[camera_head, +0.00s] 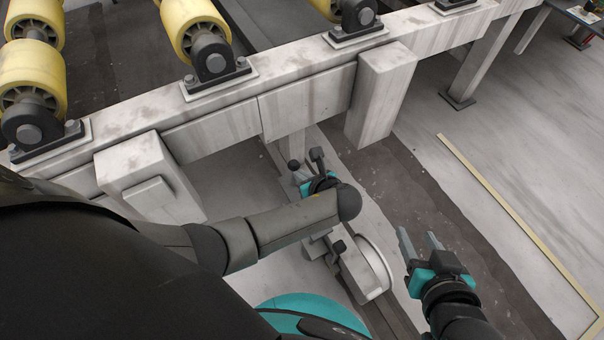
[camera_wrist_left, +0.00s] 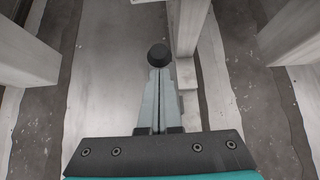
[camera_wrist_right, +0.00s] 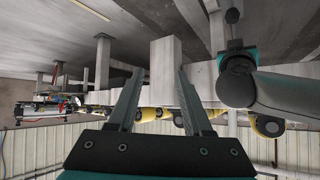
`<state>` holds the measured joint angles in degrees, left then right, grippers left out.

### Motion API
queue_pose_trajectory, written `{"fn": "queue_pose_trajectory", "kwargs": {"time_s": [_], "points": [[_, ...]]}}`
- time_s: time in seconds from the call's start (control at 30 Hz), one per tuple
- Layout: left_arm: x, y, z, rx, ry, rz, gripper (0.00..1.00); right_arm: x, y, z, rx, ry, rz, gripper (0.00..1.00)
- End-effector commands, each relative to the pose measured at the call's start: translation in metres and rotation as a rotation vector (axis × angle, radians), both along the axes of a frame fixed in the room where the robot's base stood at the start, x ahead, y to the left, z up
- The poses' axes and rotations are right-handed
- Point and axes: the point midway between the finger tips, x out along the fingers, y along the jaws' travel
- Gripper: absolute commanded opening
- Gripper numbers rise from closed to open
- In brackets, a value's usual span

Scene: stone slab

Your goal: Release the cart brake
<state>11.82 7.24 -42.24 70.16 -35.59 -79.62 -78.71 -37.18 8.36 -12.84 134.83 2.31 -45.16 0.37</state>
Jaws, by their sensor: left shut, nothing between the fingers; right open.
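A small black ball knob (camera_head: 293,164) stands on a short pale stem below the roller frame, just left of my left gripper (camera_head: 317,160). A black round knob (camera_wrist_left: 158,55) also shows in the left wrist view, right beyond the closed fingertips. Whether the fingertips touch it I cannot tell. My left gripper is shut with nothing between its fingers. A second dark knob (camera_head: 338,246) is below my left forearm, beside a pale rounded housing (camera_head: 362,275). My right gripper (camera_head: 420,243) is open and empty over the floor at the right. My left arm hides part of the mechanism.
A white beam frame (camera_head: 300,85) with yellow rollers (camera_head: 190,20) runs across the top. A thick white post (camera_head: 380,90) hangs down right of my left gripper. A pale yellow strip (camera_head: 510,205) lies on the floor at right.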

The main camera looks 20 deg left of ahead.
Motion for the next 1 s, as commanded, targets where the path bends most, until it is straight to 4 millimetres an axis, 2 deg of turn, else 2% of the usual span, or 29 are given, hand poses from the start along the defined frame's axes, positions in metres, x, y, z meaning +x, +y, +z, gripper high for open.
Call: {"fn": "queue_pose_trajectory", "kwargs": {"time_s": [0.27,0.63,0.7,1.0], "points": [[0.004,0.005,0.004,-0.028,0.025,0.0,0.0,-0.012,-0.022,0.0,-0.08,0.157,-0.026,0.5],[0.011,0.014,0.009,-0.087,0.07,0.001,0.0,-0.041,-0.055,-0.002,-0.183,0.413,-0.072,0.5],[0.014,0.018,0.012,-0.111,0.09,0.002,0.0,-0.047,-0.061,-0.011,-0.201,0.474,-0.081,0.5],[0.022,0.029,0.012,-0.187,0.148,0.002,0.0,-0.051,-0.062,-0.051,-0.214,0.539,-0.076,0.5]]}}
